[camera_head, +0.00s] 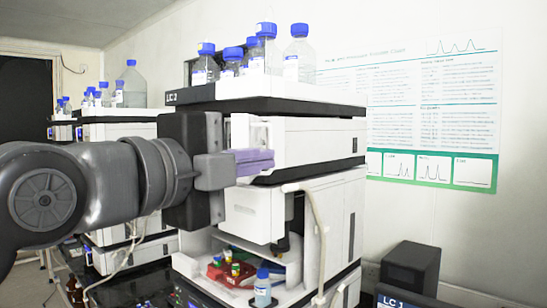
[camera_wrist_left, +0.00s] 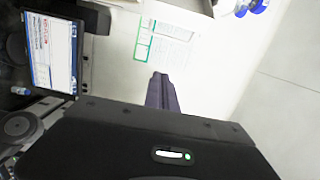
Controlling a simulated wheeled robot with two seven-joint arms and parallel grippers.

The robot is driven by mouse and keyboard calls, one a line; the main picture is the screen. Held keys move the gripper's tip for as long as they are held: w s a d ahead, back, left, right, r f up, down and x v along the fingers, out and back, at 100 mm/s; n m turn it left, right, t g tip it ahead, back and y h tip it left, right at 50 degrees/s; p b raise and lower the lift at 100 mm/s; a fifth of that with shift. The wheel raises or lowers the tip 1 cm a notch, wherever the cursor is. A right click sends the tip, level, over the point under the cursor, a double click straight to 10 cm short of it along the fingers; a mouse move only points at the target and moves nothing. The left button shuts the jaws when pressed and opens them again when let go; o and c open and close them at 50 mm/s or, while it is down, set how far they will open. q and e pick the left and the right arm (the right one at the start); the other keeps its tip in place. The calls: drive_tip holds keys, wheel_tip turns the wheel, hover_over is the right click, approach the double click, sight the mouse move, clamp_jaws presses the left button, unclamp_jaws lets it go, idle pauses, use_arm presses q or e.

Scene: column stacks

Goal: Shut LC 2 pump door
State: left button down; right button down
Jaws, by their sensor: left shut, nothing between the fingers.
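The LC 2 stack (camera_head: 340,140) stands in the middle of the head view, with its label on the dark top edge. Its upper module shows a white front part (camera_head: 240,130), partly hidden behind my left gripper; I cannot tell for sure how far the pump door there stands open. My left gripper (camera_head: 268,158) is shut and empty, its purple fingers pointing right across the upper module's front. I cannot tell whether they touch it. The fingers also show in the left wrist view (camera_wrist_left: 160,80), pointing toward the wall. My right gripper is not in view.
Blue-capped bottles (camera_head: 299,50) stand on the stack. Below, an open compartment holds a red tray (camera_head: 225,272) and a small bottle (camera_head: 262,288). A white tube (camera_head: 318,225) hangs along the front. Another stack (camera_head: 110,130) is behind left. A monitor (camera_wrist_left: 50,50) shows in the wrist view.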

use_arm(q)
drive_tip(key=w+d+p, duration=0.2)
drive_tip(key=w+p, duration=0.3)
drive_tip(key=w, duration=0.4)
drive_tip(key=shift+d, duration=0.25)
idle(0.4)
drive_tip(key=shift+a, duration=0.1)
